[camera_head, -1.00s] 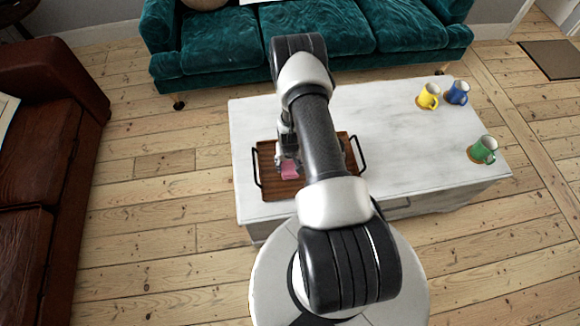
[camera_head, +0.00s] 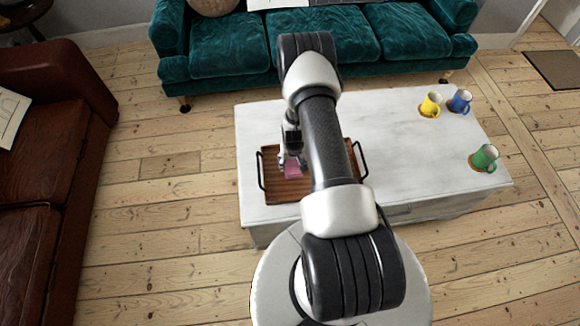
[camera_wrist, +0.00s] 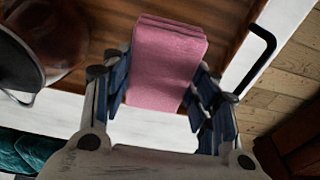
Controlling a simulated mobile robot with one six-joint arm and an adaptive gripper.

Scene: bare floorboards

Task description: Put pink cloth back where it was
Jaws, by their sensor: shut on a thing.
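The pink cloth (camera_head: 293,171) is a small folded stack. My gripper (camera_head: 291,158) is shut on it, over the left part of the wooden tray (camera_head: 280,191). In the wrist view the cloth (camera_wrist: 167,62) sits between the two fingers of my gripper (camera_wrist: 158,98), with its folded layers facing away from the palm. The wooden tray (camera_wrist: 218,22) shows behind it. I cannot tell whether the cloth touches the tray. My arm hides the tray's middle and right part in the head view.
The tray has black handles (camera_head: 261,171) and stands on a white table (camera_head: 400,150). Yellow (camera_head: 431,105), blue (camera_head: 460,101) and green (camera_head: 485,157) mugs stand on the table's right side. A teal sofa (camera_head: 230,45) is behind, a brown sofa (camera_head: 60,130) at left. The table's middle is clear.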

